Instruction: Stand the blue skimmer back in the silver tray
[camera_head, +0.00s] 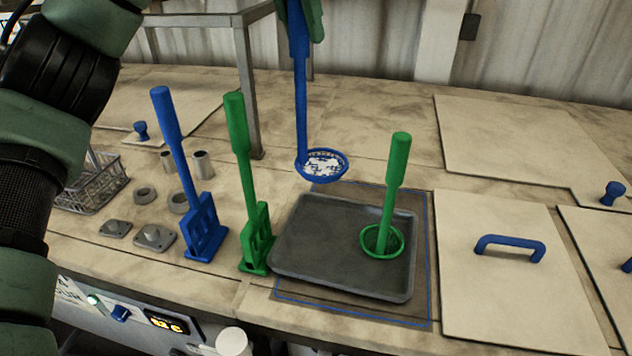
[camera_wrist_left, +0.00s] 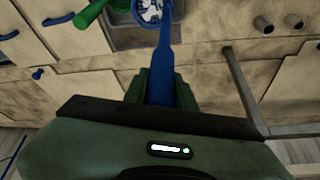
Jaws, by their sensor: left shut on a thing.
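My left gripper (camera_head: 302,12) is shut on the handle of the blue skimmer (camera_head: 301,100), at the top edge of the head view. The skimmer hangs upright, its round mesh bowl (camera_head: 322,165) above the back edge of the silver tray (camera_head: 310,253), which looks dark grey. The left wrist view also shows the skimmer handle (camera_wrist_left: 161,75) between the fingers of the gripper (camera_wrist_left: 160,90). A green skimmer (camera_head: 395,180) stands in the tray's right part, its bowl on the tray floor. The tray's left and middle are bare. My right gripper is not in view.
A blue slotted tool (camera_head: 203,232) and a green slotted tool (camera_head: 257,240) stand left of the tray. A wire basket (camera_head: 95,190) and metal rings are farther left. Lids with blue handles (camera_head: 510,247) lie to the right. A metal frame leg (camera_head: 247,95) rises behind.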

